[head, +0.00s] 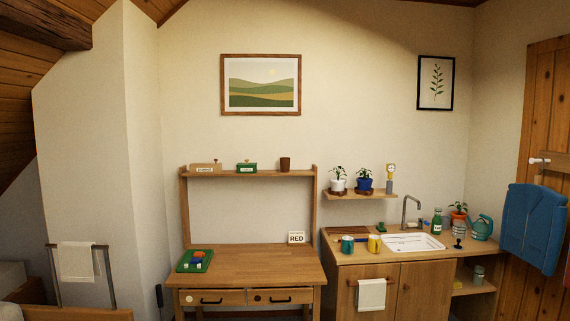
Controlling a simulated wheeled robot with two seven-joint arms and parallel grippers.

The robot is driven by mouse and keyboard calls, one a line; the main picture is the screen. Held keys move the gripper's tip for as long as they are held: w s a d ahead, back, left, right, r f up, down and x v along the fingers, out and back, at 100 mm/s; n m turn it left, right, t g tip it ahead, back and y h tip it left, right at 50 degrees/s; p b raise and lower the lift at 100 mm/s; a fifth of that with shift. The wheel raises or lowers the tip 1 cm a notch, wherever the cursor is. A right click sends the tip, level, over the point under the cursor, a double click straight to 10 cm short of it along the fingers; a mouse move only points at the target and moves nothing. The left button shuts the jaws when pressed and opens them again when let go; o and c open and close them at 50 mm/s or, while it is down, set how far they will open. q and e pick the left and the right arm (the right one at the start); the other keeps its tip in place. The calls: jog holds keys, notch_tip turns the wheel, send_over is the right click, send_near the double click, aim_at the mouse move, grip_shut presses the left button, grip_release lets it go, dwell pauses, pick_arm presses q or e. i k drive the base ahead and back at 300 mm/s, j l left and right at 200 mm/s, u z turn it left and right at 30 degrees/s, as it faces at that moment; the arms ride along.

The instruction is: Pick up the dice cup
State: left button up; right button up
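A small dark brown cup (285,164), which looks like the dice cup, stands upright toward the right end of the raised shelf (262,173) above the wooden desk. Its inside cannot be seen from here. Neither of my grippers is in view, and nothing touches the cup.
A tan box (205,167) and a green box (246,167) share the shelf. Below, the desk (255,262) holds a green tray (184,267) with small coloured blocks and a RED sign (296,237); its middle is clear. A sink counter (345,257) stands right.

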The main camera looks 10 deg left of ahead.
aim_at(284, 162)
jog(key=i+z, duration=0.1)
jog(key=z, duration=0.3)
jog(key=i+j+z, duration=0.25)
jog(key=i+j, duration=0.15)
jog(key=i+j+z, duration=0.2)
jog(key=j, duration=0.25)
jog(key=i+j+z, duration=0.25)
jog(key=i+j, duration=0.15)
jog(key=j, duration=0.15)
jog(key=i+j, duration=0.2)
jog(key=j, duration=0.15)
jog(key=i+j, duration=0.2)
jog(key=j, duration=0.2)
jog(key=i+j+z, duration=0.1)
jog(key=j, duration=0.25)
jog(key=i+j, duration=0.5)
jog(key=j, duration=0.25)
jog(key=z, duration=0.05)
